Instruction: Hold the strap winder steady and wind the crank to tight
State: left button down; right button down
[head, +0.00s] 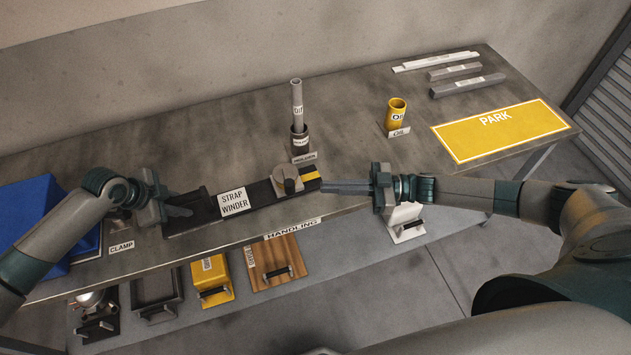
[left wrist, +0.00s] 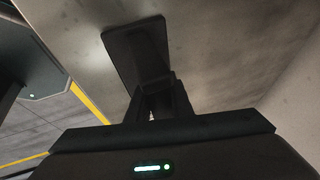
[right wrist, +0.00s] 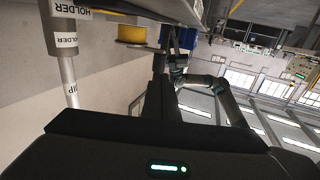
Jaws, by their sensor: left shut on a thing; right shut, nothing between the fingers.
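The strap winder (head: 258,197) is a long dark bar with a white label, lying along the table's front edge. Its grey round crank disc (head: 284,174) with a black knob (head: 290,186) sits near its right end, beside a yellow mark (head: 310,178). My left gripper (head: 186,211) is shut on the winder's dark left end; the left wrist view shows the fingers (left wrist: 154,85) on a black plate-like part (left wrist: 137,48). My right gripper (head: 323,187) is shut and empty, its tips just right of the yellow mark; contact cannot be told. The tips also show in the right wrist view (right wrist: 159,62).
A grey rod in a holder (head: 298,130) stands behind the crank. A yellow cup (head: 396,113), grey bars (head: 455,74) and the yellow PARK area (head: 500,131) are further right. A blue bin (head: 35,210) is at left. Handled items (head: 280,265) sit below the front edge.

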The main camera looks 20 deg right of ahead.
aim_at(291, 190)
jog(key=x, duration=0.6)
jog(key=shift+s+a+m+t+h, duration=0.15)
jog(key=shift+a+m+t+h, duration=0.15)
jog(key=shift+a+m+t, duration=0.3)
dwell(0.5)
jog(key=shift+s+a+m+t+h, duration=0.15)
jog(key=shift+a+m+t+h, duration=0.2)
jog(key=shift+t, duration=0.3)
jog(key=shift+s+a+m+t+h, duration=0.15)
jog(key=shift+a+m+t+h, duration=0.15)
jog(key=shift+m+t, duration=0.25)
jog(key=shift+w+a+m+t+h, duration=1.25)
jog(key=shift+a+m+h, duration=0.1)
jog(key=shift+a+h, duration=0.4)
jog(key=shift+w+a+m+t+h, duration=1.2)
jog(key=shift+a+m+h, duration=0.1)
jog(key=shift+a+h, duration=0.45)
jog(key=shift+w+a+m+t+h, duration=1.3)
jog(key=shift+a+h, duration=0.35)
jog(key=shift+a, duration=0.15)
jog(key=shift+s, duration=0.1)
jog(key=shift+s, duration=0.15)
